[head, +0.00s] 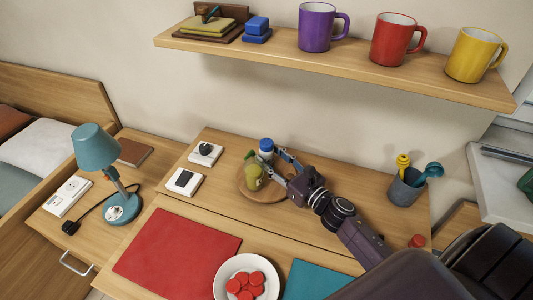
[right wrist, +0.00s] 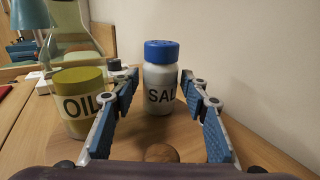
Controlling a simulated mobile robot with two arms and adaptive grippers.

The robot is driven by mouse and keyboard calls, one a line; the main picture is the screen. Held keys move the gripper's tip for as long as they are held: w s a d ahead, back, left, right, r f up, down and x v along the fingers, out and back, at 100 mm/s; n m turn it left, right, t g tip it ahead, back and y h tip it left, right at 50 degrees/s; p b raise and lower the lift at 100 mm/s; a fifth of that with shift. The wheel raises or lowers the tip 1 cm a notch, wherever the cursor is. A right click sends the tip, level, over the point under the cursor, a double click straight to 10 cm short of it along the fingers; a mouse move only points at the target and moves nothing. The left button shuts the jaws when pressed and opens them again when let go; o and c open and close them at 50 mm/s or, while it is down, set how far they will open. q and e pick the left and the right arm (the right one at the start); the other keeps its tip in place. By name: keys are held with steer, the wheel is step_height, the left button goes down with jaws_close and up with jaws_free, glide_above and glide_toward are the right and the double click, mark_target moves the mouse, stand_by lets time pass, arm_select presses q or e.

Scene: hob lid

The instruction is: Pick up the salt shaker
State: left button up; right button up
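The salt shaker (head: 266,149) is a white bottle with a blue cap, upright at the back of a round wooden board (head: 264,195). In the right wrist view the salt shaker (right wrist: 160,88) shows its "SAL" label between the two finger lines. My right gripper (head: 273,162) is open and low over the board, its fingertips close to the shaker. In the right wrist view the gripper (right wrist: 160,80) has a finger on each side, with no clear contact on the shaker. My left gripper is not in view.
A shelf (head: 330,62) with mugs hangs above. A utensil pot (head: 404,188) stands to the right. A bowl (head: 220,284) and a red mat (head: 175,245) lie in front.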

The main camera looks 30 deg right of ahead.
mark_target(271, 153)
steer(key=c, duration=0.9)
steer(key=shift+r, duration=0.1)
steer(key=shift+c, duration=0.2)
step_height(271, 153, up, 20)
steer(key=p, duration=0.4)
